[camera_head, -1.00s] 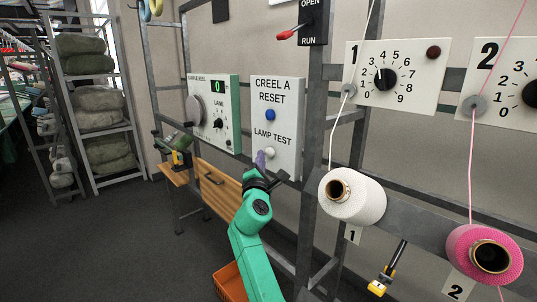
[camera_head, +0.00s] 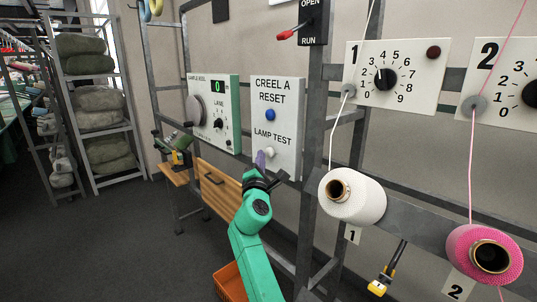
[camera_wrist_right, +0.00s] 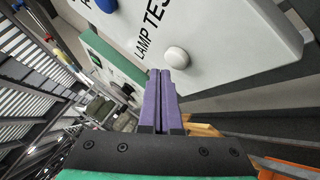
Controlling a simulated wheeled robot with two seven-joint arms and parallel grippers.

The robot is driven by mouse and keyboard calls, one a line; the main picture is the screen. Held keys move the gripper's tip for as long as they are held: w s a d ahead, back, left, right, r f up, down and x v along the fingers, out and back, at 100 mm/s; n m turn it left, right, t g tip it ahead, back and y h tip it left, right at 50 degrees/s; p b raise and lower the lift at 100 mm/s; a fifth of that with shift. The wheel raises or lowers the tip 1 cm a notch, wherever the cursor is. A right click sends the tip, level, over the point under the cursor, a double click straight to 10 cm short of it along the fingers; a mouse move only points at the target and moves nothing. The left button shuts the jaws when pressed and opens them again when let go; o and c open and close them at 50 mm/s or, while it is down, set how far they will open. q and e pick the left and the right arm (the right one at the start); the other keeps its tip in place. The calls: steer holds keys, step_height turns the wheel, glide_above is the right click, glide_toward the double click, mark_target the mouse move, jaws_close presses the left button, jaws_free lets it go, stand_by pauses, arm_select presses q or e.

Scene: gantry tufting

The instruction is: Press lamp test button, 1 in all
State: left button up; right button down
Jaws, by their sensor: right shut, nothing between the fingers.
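The lamp test button is a white round knob (camera_head: 270,153) under the words LAMP TEST on the white CREEL A RESET panel (camera_head: 289,100). In the right wrist view the button (camera_wrist_right: 177,58) stands just beyond and slightly right of the fingertips. My right gripper (camera_head: 261,158) has purple fingers, shut and empty, close to the button's left side in the head view. In the right wrist view the closed fingers (camera_wrist_right: 160,73) point toward the panel; a small gap to the button shows. My left gripper is not in view.
A blue reset button (camera_head: 270,115) sits above the white one. A panel with a green display (camera_head: 217,86) is at the left. A red-handled lever (camera_head: 287,34) is above. White (camera_head: 352,198) and pink (camera_head: 484,254) yarn cones stand at the right. An orange crate (camera_head: 229,283) is below.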

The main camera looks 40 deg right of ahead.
steer(key=shift+d, duration=0.45)
steer(key=shift+d, duration=0.45)
stand_by(0.7)
steer(key=shift+a, duration=0.85)
steer(key=a, duration=0.5)
